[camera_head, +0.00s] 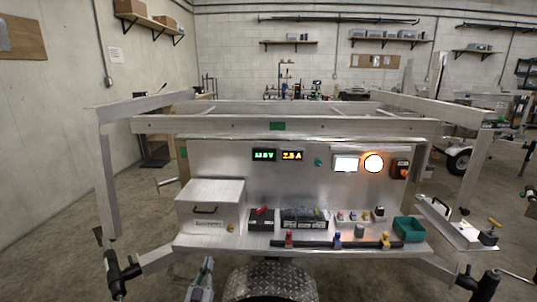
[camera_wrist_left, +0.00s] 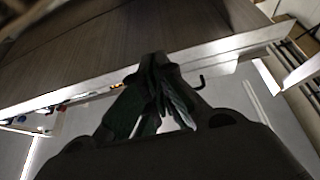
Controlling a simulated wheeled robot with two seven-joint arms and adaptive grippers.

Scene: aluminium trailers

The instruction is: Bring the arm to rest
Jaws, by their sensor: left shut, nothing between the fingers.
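My left gripper (camera_head: 208,264) shows at the bottom of the head view, left of the middle. It points upward in front of the trailer's lower front edge, apart from it as far as I can tell. In the left wrist view my left gripper (camera_wrist_left: 155,62) has its dark fingers drawn together at the tips, with nothing between them. Most of the left arm is out of the picture. My right gripper is not in view.
The aluminium trailer (camera_head: 220,165) fills the middle, with a front shelf holding a silver box (camera_head: 210,207), a black tool tray (camera_head: 304,219) and a green bin (camera_head: 409,229). A tread-plate fender (camera_head: 270,282) stands right of my gripper. Concrete floor (camera_head: 50,205) is open at left.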

